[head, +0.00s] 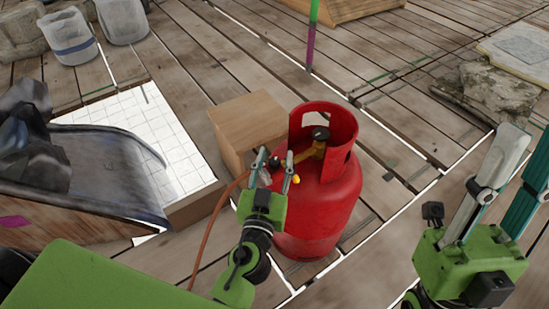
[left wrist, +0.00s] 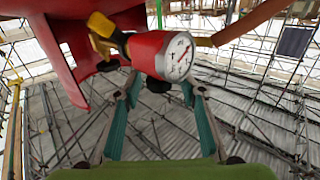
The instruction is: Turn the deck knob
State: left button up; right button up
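A red gas cylinder (head: 322,200) with a collar stands on the plank deck. A black knob (head: 320,133) and a brass valve (head: 308,155) show inside its collar. In the left wrist view, a red regulator (left wrist: 150,52) with a white dial gauge (left wrist: 179,57) joins the yellow valve body (left wrist: 104,36). A dark round knob (left wrist: 158,84) sits under the regulator. My left gripper (head: 275,158) is beside the collar opening. In the left wrist view, its teal fingers (left wrist: 160,86) stand apart on either side of the dark knob; contact is unclear. My right gripper (head: 530,142) is open and empty at the right.
A wooden box (head: 243,125) stands just behind the cylinder. An orange hose (head: 215,215) runs down from the regulator area. A tiled panel and dark curved sheet lie at left. Buckets (head: 68,38) and stones (head: 490,92) lie farther off. Deck right of the cylinder is mostly clear.

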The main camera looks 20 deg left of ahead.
pick_arm(q)
grip_shut()
